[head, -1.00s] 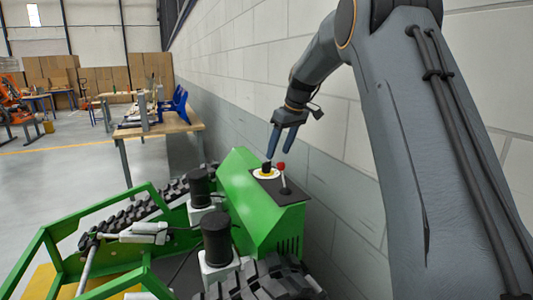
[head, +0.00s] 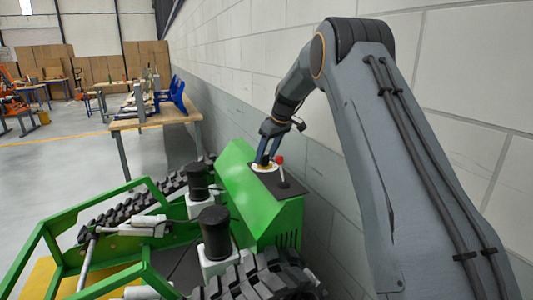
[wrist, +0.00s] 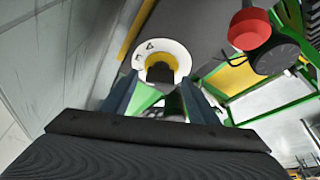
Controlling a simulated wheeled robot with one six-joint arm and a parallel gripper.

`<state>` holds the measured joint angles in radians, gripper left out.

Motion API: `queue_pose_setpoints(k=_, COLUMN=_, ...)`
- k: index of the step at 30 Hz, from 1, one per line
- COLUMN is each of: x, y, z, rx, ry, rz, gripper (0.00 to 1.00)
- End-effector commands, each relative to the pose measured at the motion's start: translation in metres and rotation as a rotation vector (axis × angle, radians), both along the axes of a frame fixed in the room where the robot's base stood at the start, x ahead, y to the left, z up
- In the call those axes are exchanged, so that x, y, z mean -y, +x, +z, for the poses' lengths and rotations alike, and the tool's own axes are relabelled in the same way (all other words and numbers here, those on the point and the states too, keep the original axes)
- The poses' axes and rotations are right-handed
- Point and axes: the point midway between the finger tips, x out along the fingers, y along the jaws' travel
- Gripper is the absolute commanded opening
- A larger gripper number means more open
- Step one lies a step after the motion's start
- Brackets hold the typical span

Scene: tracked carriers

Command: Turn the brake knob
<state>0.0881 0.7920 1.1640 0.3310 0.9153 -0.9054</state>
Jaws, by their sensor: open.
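The brake knob (wrist: 160,73) is black and sits on a round white dial plate (wrist: 172,47) with small dark marks, seen in the wrist view. In the head view the dial plate (head: 264,169) is on the dark top panel of the green carrier. My gripper (head: 265,162) points down at the knob, its two fingers parted. In the wrist view my gripper (wrist: 161,88) has one finger on each side of the knob; I cannot tell whether they touch it. The fingers partly hide the knob in the head view.
The green carrier (head: 245,195) has black tracks. A block wall (head: 350,150) runs close behind. A workbench (head: 150,120) stands further back.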

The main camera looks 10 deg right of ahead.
Motion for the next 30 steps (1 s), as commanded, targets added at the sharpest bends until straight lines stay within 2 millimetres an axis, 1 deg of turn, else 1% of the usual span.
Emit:
queue_pose_setpoints(k=5, x=-0.0002, y=0.0001, z=-0.0001, rx=0.000, ry=0.000, rz=0.000, gripper=0.55)
queue_pose_setpoints(k=8, x=0.0000, y=0.0000, z=-0.0001, rx=0.000, ry=0.000, rz=0.000, gripper=0.40)
queue_pose_setpoints(k=12, x=0.0000, y=0.0000, z=0.0000, rx=0.000, ry=0.000, rz=0.000, gripper=0.16)
queue_pose_setpoints(k=13, x=0.0001, y=-0.0001, z=0.0000, rx=0.000, ry=0.000, rz=0.000, gripper=0.14)
queue_pose_setpoints(k=17, x=-0.0004, y=-0.0001, z=-0.0001, rx=0.000, ry=-0.001, rz=-0.017, gripper=0.14)
queue_pose_setpoints(k=24, x=-0.0015, y=-0.0008, z=-0.0003, rx=-0.001, ry=-0.001, rz=-0.180, gripper=0.14)
queue_pose_setpoints(k=30, x=-0.0019, y=-0.0007, z=0.0004, rx=0.001, ry=-0.001, rz=-0.270, gripper=0.14)
